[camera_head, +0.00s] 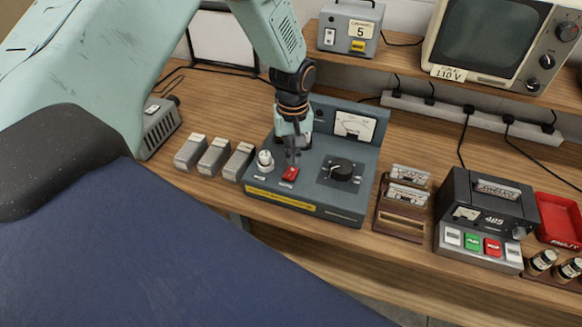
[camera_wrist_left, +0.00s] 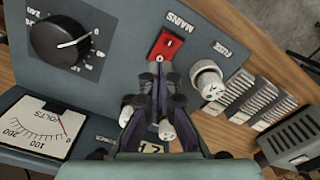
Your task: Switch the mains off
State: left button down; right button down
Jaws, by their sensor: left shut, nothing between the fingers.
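The red mains switch (camera_head: 290,174) sits on the sloped front of a blue-grey power unit (camera_head: 348,207). In the left wrist view the red switch (camera_wrist_left: 166,48) lies beside the label MAINS, just beyond my fingertips. My left gripper (camera_head: 292,160) is shut and empty, pointing down right at the switch; its fingers also show in the left wrist view (camera_wrist_left: 158,78). I cannot tell whether the tips touch the switch. A black dial (camera_head: 342,170) is right of the switch and a white fuse cap (camera_head: 265,160) is left of it. My right gripper is not in view.
Several grey blocks (camera_head: 215,155) stand left of the unit. A wooden rack (camera_head: 400,222) with cassettes and a dark device (camera_head: 484,215) with coloured buttons stand to the right. A monitor (camera_head: 490,40) and a grey box (camera_head: 350,27) are on the shelf behind.

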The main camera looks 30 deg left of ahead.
aim_at(293, 170)
pick_arm(q)
notch_tip(293, 170, up, 4)
jog(key=p, duration=0.3)
jog(key=shift+p, duration=0.3)
jog(key=shift+m, duration=0.9)
jog(key=s+d+f, duration=0.1)
jog(key=s+f, duration=0.1)
jog(key=s+d+f, duration=0.1)
jog(key=s+f, duration=0.1)
jog(key=s+d+f, duration=0.1)
jog(key=s, duration=0.1)
jog(key=shift+s+d+f, duration=0.15)
jog(key=shift+d+f, duration=0.1)
jog(key=shift+f, duration=0.15)
jog(key=s+d+f+m, duration=0.2)
jog(key=s+f+m, duration=0.1)
jog(key=s, duration=1)
jog(key=s+d+f+m, duration=0.2)
jog(key=s+d+m, duration=0.1)
jog(key=s, duration=1)
notch_tip(293, 170, down, 24)
jog(key=b, duration=2.4)
jog(key=shift+w+a, duration=0.25)
jog(key=shift+f, duration=0.1)
